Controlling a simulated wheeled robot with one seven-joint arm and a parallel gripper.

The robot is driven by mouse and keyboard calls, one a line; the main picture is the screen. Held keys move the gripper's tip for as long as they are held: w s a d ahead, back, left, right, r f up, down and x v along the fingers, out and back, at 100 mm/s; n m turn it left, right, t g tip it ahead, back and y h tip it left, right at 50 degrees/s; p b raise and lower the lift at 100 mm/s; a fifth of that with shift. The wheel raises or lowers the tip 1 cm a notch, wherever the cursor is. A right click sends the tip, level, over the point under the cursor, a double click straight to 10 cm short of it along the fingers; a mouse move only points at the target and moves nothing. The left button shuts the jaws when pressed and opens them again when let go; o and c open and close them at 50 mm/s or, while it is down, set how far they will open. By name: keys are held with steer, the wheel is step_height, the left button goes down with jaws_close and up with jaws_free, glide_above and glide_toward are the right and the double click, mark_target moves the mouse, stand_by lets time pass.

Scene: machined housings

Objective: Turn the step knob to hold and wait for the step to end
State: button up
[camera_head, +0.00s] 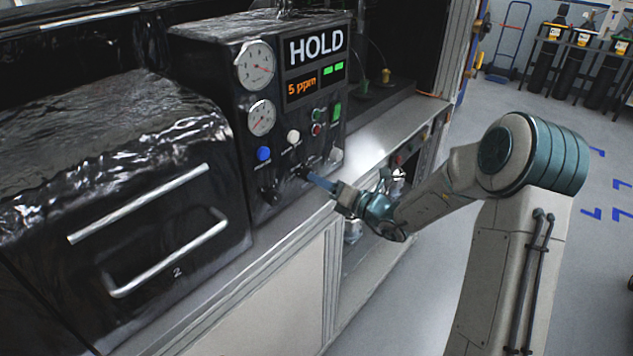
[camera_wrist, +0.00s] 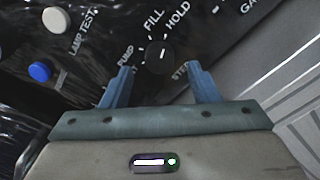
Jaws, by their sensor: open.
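The step knob (camera_wrist: 160,56) is round and black with a white pointer mark, in the wrist view. The labels PUMP, FILL, HOLD and a partly hidden fourth are printed around it. The mark lies toward the upper right, on the HOLD side. My gripper (camera_wrist: 160,76) has its blue fingers apart, one at each side of the knob's lower edge; I cannot tell whether they touch it. In the head view my gripper (camera_head: 317,181) is at the lower front of the black control panel. The display (camera_head: 316,46) reads HOLD, with "5 ppm" in orange and two green bars beneath.
Two round gauges (camera_head: 256,65) sit left of the display. A blue button (camera_head: 263,154) and a white lamp-test button (camera_head: 293,137) are near the knob. A black chamber with a metal handle (camera_head: 172,256) stands left. A grey ledge (camera_head: 290,243) runs below the panel.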

steer(key=b+v, duration=0.1)
steer(key=v, duration=1)
steer(key=shift+b, duration=0.35)
steer(key=s+a+n+g+h, duration=0.25)
steer(key=s+n+g, duration=0.25)
steer(key=s+n, duration=0.35)
steer(key=s+a+n+g+h, duration=0.1)
steer(key=s+a+n+g, duration=0.3)
steer(key=s+n, duration=0.5)
steer(key=s+d+r+n+h, duration=0.2)
steer(key=s+d+n+h, duration=0.2)
steer(key=d+n, duration=0.3)
steer(key=s+d+r+n+t+h, duration=0.1)
steer(key=s+d+n+h, duration=0.3)
steer(key=n, duration=0.6)
steer(key=shift+s+d+r+h, duration=0.25)
steer(key=shift+d+r+h, duration=0.15)
steer(key=shift+d+h, duration=1)
